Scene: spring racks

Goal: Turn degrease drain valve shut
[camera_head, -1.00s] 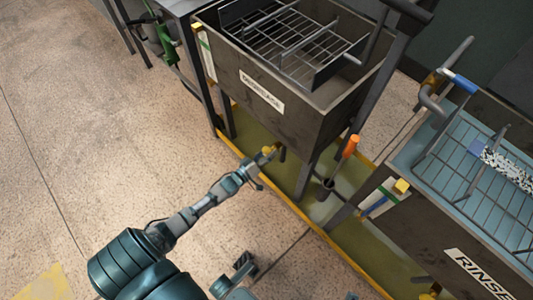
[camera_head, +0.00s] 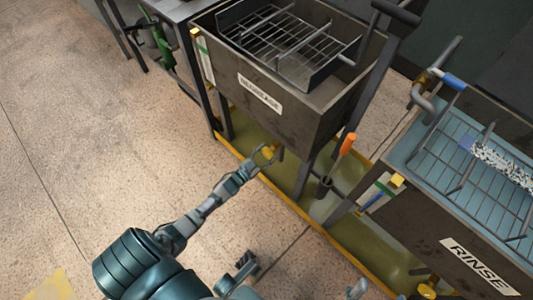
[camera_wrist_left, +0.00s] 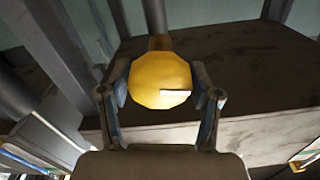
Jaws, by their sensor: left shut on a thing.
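The degrease tank (camera_head: 270,90) is a dark bin on legs, with a label on its front and a wire rack (camera_head: 292,42) in it. Its drain valve has a yellow knob (camera_head: 268,153) low under the tank. In the left wrist view the yellow knob (camera_wrist_left: 160,80) fills the middle, with a short pale mark on its face. My left gripper (camera_head: 264,158) is shut on the knob, one finger on each side of it. In the wrist view the left gripper's fingers (camera_wrist_left: 160,98) press against its edges. My right gripper (camera_head: 240,268) shows only partly at the bottom; its jaws are unclear.
The rinse tank (camera_head: 440,235) with a blue-floored rack stands at the right. An orange-handled tool (camera_head: 348,143) stands upright between the tanks. A yellow-edged green floor tray (camera_head: 290,178) lies under them. Open floor (camera_head: 90,130) spreads at the left.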

